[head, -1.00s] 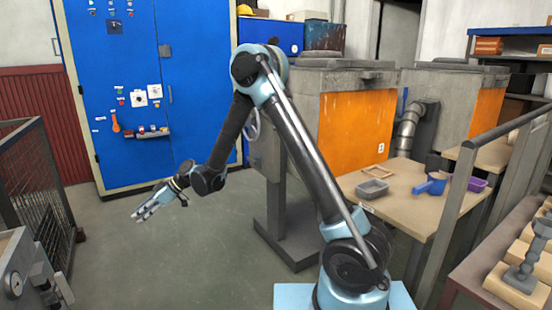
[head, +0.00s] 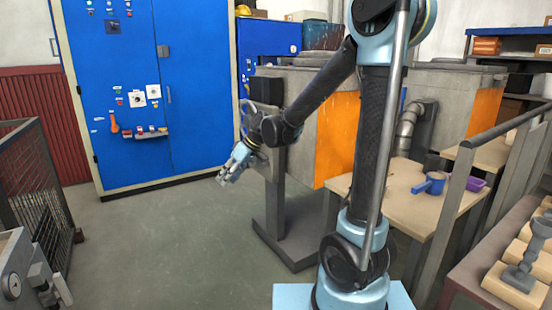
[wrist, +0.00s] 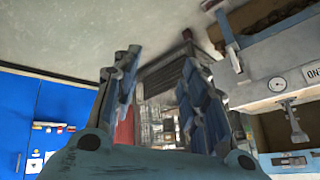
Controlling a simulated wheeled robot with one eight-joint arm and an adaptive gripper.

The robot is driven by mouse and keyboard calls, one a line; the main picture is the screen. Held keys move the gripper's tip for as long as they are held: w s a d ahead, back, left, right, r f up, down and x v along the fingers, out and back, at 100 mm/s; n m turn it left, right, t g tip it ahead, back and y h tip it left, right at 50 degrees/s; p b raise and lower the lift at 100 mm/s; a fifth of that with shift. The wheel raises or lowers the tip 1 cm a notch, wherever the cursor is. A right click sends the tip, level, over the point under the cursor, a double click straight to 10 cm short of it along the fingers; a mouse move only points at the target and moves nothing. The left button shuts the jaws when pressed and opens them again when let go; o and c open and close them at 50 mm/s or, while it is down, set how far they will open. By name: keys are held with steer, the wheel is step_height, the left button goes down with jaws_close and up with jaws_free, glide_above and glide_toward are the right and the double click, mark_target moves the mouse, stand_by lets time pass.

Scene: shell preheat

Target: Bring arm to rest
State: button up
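My gripper (head: 229,173) hangs in the air left of the grey pedestal in the head view, with its fingers pointing down and to the left. My arm rises from its base at lower right, bends at the top and comes down to the gripper. In the wrist view, the two fingers of my gripper (wrist: 155,95) stand apart with a clear gap between them. Nothing is held in the gap.
A blue cabinet (head: 140,95) stands behind on the left, with a mesh cage (head: 32,185) at far left. A wooden table (head: 425,207) with a blue scoop (head: 430,183) and a purple container (head: 474,182) is right of my arm. The floor (head: 165,240) at left is clear.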

steer(key=s+d+m+t+h, duration=0.1)
steer(key=s+d+m+h, duration=0.15)
steer(key=d, duration=0.95)
steer(key=s+d+f+m+h, duration=0.2)
steer(key=s+d+f+m, duration=0.1)
steer(key=s+d, duration=0.6)
steer(key=s+d+f+m+h, duration=0.2)
steer(key=s+d+m, duration=0.4)
steer(key=s+d, duration=0.4)
steer(key=d+f, duration=0.1)
steer(key=d, duration=0.4)
steer(key=shift+d+f, duration=0.3)
steer(key=shift+f, duration=0.05)
steer(key=shift+m+h, duration=0.25)
steer(key=shift+c, duration=0.8)
